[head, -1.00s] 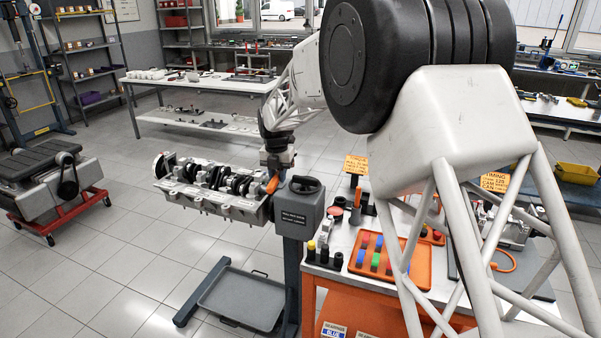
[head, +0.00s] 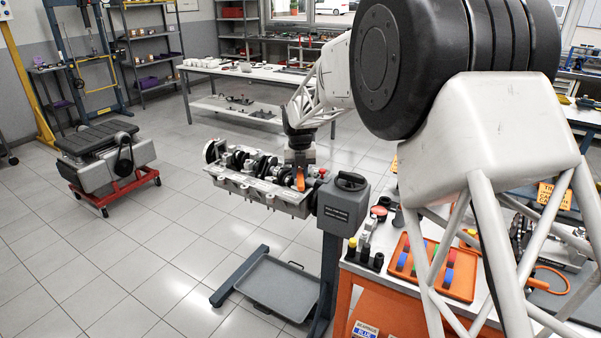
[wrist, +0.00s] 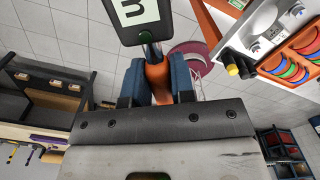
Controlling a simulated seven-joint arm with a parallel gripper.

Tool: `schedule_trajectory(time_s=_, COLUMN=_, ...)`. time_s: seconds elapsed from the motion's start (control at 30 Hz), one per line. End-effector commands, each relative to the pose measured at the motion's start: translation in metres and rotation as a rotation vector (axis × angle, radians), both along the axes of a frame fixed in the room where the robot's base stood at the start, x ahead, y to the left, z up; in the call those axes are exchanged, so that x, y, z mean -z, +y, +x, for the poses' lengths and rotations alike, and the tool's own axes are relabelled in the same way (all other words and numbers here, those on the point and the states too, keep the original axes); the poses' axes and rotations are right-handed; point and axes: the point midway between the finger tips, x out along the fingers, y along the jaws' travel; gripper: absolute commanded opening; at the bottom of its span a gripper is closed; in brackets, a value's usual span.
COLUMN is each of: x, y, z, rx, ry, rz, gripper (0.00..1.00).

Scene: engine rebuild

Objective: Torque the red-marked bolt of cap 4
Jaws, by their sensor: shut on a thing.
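The engine block (head: 237,184) is on a stand, with the crankshaft and its row of caps facing up. My gripper (head: 300,168) is over the right part of the block, by the stand's grey box. It is shut on an orange-handled tool (head: 300,182). In the wrist view the tool's orange grip (wrist: 158,82) is between my blue fingers, and its dark head with a pale display (wrist: 135,12) is beyond them. The tool's working end is not clear in either view. Cap 4 and the red-marked bolt cannot be told apart at this size.
The stand's grey box (head: 342,206) is close to the right of my gripper. A grey drip tray (head: 275,289) lies low under the block. The orange-fronted bench with an orange tray (head: 461,286) stands at right. Open floor lies left of the block.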

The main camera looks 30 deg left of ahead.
Motion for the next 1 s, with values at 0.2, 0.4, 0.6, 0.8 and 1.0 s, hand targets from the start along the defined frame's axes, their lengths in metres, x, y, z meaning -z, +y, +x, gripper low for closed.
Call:
schedule_trajectory(time_s=0.2, x=0.003, y=0.000, z=0.000, rx=0.001, ry=0.000, rz=0.000, gripper=0.00)
schedule_trajectory(time_s=0.4, x=0.009, y=0.000, z=0.000, rx=0.001, ry=0.000, rz=0.000, gripper=0.00)
schedule_trajectory(time_s=0.6, x=0.018, y=0.000, z=0.000, rx=0.001, ry=-0.001, rz=0.001, gripper=0.00)
schedule_trajectory(time_s=0.8, x=0.028, y=0.000, z=0.000, rx=0.001, ry=0.000, rz=0.000, gripper=0.00)
schedule_trajectory(time_s=1.0, x=0.037, y=0.000, z=0.000, rx=0.001, ry=-0.001, rz=0.001, gripper=0.00)
